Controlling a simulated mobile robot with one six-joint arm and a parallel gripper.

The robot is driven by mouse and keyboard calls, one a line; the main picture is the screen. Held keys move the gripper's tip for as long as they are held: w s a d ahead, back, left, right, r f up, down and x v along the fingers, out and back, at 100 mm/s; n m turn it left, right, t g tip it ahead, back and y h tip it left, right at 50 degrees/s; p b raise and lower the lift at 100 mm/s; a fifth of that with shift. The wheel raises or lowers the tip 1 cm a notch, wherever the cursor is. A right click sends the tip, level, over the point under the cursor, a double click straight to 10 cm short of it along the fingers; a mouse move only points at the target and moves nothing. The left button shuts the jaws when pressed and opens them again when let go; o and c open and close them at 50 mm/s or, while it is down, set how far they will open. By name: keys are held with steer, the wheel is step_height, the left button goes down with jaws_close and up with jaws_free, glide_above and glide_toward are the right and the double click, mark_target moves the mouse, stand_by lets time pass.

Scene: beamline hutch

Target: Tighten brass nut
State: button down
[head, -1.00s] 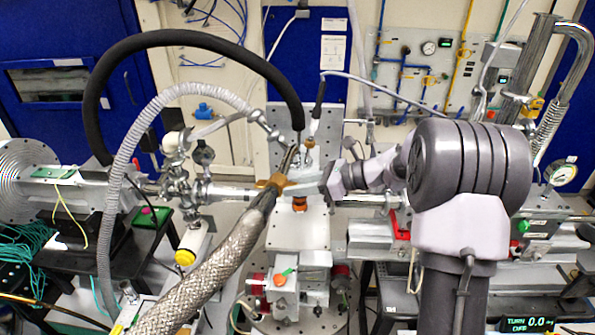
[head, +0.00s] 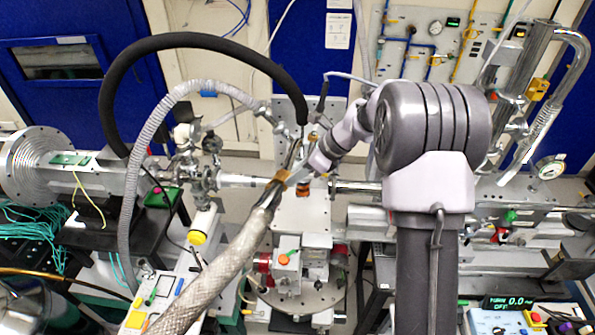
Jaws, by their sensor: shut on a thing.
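The brass nut (head: 279,178) sits at the upper end of a thick braided metal hose (head: 215,262), near the middle of the head view. The hose slants up from the bottom left, and thin metal tubes rise beyond the nut. My gripper (head: 292,176) reaches in from the right, with its wrist angled down and left. Its fingertips are at the nut and look shut on it. The exact contact is small and partly hidden by the fingers and hose end. An orange-brown part (head: 304,190) shows just right of and below the fingertips.
A black hose (head: 205,40) arches over the left side, and a grey corrugated hose (head: 127,200) bends below it. A horizontal beam pipe (head: 238,181) runs behind the nut. A display (head: 508,302) at bottom right reads TURN 0.0. Valves and fittings crowd the left.

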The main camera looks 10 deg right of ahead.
stand_by(0.3)
steer(key=c, duration=1)
jaws_free()
steer(key=shift+c, duration=0.2)
steer(key=b+v, duration=0.2)
steer(key=v, duration=1.5)
steer(key=shift+r+b, duration=0.15)
steer(key=shift+b, duration=0.2)
steer(key=shift+s, duration=0.1)
